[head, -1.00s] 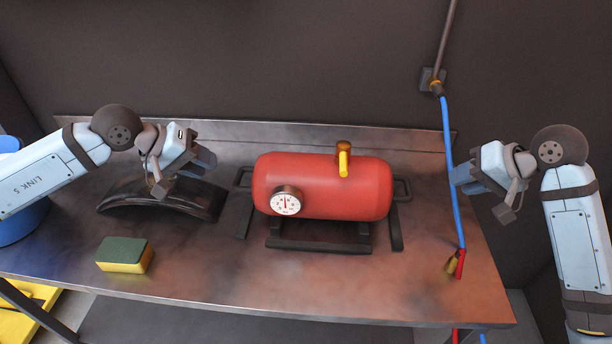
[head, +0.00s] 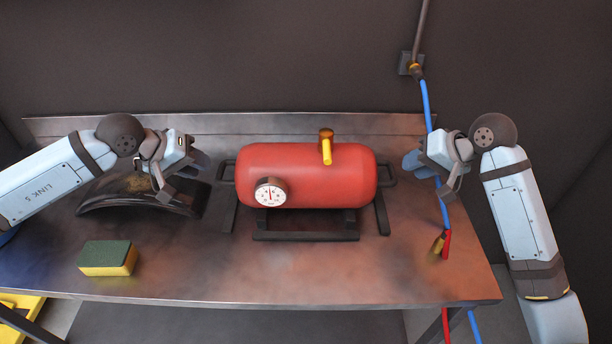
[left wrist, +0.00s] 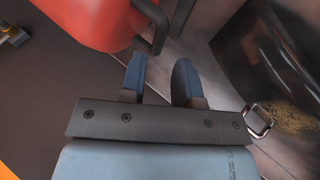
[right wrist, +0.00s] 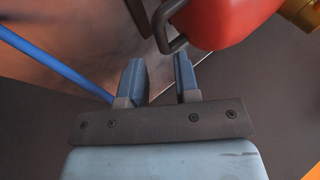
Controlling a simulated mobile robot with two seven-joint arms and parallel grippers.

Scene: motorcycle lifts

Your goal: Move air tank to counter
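The red air tank (head: 310,178) stands on the metal counter (head: 280,283), with a white gauge, a yellow valve and a dark handle at each end. My left gripper (head: 208,162) is just left of the tank. In the left wrist view its blue fingers (left wrist: 158,80) are apart, with the tank's left handle (left wrist: 153,28) just beyond them. My right gripper (head: 410,165) is just right of the tank. In the right wrist view its fingers (right wrist: 160,80) are apart and empty, with the right handle (right wrist: 170,25) just beyond them.
A black curved fender (head: 130,195) lies left of the tank, below my left arm. A green and yellow sponge (head: 107,258) lies at the front left. A blue hose (head: 427,105) hangs at the right, close to my right gripper. The counter's front middle is clear.

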